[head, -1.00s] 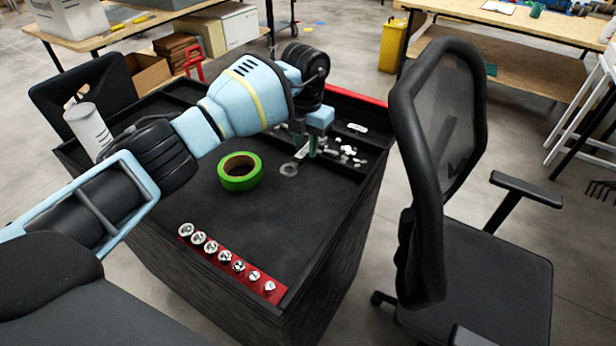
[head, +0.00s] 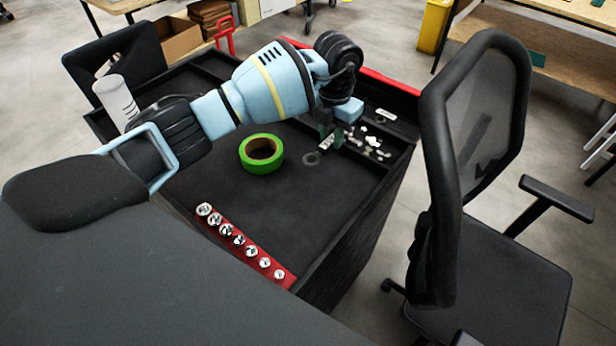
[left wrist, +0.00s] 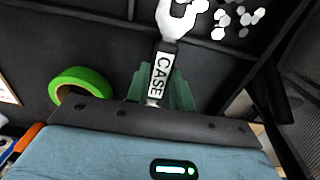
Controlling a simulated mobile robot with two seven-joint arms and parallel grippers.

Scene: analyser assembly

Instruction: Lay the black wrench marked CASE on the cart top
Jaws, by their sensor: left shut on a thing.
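My left gripper (head: 330,138) is over the far right part of the black cart top (head: 290,205). It is shut on the black wrench (left wrist: 167,55), whose white CASE label stands between the green fingers in the left wrist view. My right gripper is not in view.
A green tape roll (head: 261,153) lies left of the wrench. A red strip of sockets (head: 240,244) lies along the near edge. Several small pale pieces (head: 370,142) lie in the right-hand compartment. A black chair (head: 470,170) stands right of the cart. The middle of the top is clear.

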